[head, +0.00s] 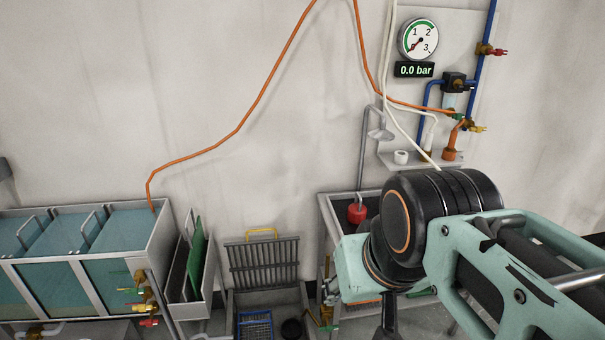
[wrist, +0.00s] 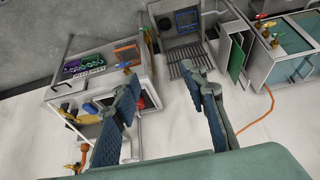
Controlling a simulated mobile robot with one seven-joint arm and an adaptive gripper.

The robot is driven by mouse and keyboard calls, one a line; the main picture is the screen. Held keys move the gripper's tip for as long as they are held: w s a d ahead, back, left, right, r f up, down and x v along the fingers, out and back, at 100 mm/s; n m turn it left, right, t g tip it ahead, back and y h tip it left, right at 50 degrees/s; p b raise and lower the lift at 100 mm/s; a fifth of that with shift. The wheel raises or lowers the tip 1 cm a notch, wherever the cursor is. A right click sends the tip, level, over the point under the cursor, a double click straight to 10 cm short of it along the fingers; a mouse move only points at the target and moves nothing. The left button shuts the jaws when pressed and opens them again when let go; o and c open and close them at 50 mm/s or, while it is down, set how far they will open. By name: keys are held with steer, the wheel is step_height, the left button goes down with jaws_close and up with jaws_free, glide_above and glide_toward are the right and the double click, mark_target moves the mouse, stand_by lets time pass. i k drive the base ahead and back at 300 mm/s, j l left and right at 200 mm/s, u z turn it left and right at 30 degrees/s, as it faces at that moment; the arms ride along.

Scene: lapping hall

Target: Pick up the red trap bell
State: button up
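The red trap bell (head: 357,213) is a small rounded red piece at the foot of a grey pipe, inside the metal-rimmed basin left of my arm in the head view. A bit of red, seemingly the same bell, shows in the wrist view (wrist: 141,103), partly hidden behind the left finger. My gripper (wrist: 163,85) has its two blue-padded fingers wide apart with nothing between them. It is apart from the bell. In the head view, my arm hides most of the gripper and the right part of the basin.
The basin (head: 327,211) stands against the wall. A slotted rack (head: 264,262) and a water tank (head: 60,275) stand to its left. Above are a pressure gauge (head: 418,39), a shelf with fittings, and hanging orange and white hoses (head: 240,122).

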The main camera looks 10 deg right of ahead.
mark_target(357, 213)
steer(key=i+z, duration=0.35)
steer(key=i+j+z, duration=0.2)
steer(key=i+z, duration=0.15)
steer(key=i, duration=0.2)
